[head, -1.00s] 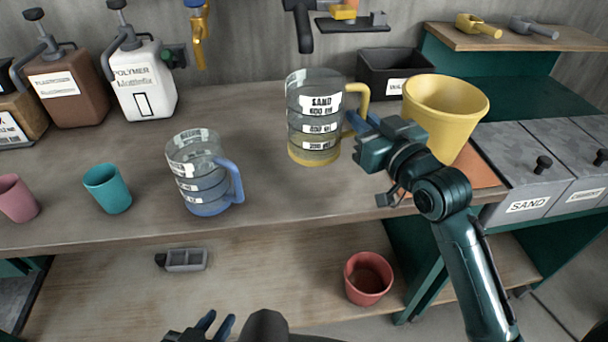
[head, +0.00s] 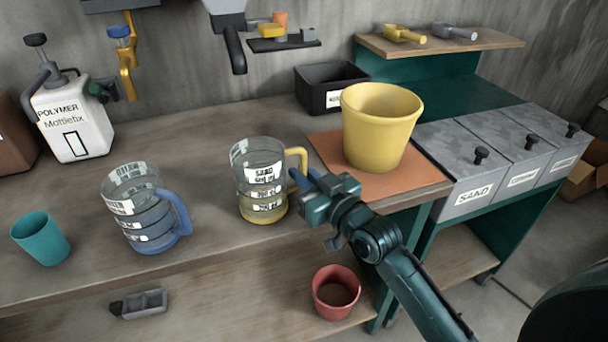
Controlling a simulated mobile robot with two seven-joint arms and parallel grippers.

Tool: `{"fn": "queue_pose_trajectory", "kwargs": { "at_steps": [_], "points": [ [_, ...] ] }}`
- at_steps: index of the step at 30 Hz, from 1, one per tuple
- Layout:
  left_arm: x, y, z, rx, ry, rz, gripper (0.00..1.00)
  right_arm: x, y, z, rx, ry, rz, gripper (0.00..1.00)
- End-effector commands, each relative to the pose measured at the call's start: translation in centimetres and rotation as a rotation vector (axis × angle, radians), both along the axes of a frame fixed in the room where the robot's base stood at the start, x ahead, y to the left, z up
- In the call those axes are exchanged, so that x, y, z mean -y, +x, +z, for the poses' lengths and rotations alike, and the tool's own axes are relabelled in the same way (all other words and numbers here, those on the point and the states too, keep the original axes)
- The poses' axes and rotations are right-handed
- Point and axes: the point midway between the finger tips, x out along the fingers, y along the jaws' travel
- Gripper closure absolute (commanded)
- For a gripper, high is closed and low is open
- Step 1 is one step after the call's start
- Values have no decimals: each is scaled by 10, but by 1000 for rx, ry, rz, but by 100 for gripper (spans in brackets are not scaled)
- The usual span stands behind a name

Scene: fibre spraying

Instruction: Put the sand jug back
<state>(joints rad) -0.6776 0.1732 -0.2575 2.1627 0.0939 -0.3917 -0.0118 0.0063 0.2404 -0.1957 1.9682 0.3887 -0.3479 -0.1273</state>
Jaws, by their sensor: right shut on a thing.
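The sand jug (head: 260,190) is a clear measuring jug with SAND and volume labels, a yellow base and a yellow handle (head: 298,160). It is upright at the worktop, left of the orange mat; its base looks on or very close to the wood. My right gripper (head: 303,180) is shut on the jug's handle from the right, and its fingers partly hide the handle's lower part. My left gripper is out of view.
A blue-handled jug (head: 148,220) and a teal cup (head: 40,239) stand to the left. A yellow bucket (head: 380,125) stands on the orange mat (head: 425,178). A black bin (head: 325,88) is behind. Bare worktop lies behind the jugs.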

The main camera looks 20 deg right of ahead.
Motion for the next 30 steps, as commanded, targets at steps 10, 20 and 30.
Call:
{"fn": "queue_pose_trajectory", "kwargs": {
  "at_steps": [10, 20, 30],
  "points": [
    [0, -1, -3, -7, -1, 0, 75, 0, 0, -3, -1, 0, 0, 67],
    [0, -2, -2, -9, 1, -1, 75, 0, -1, 2, 0, 0, 0, 67],
    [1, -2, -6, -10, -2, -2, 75, 21, -63, -1, -4, -3, 2, 67]
  ]
}}
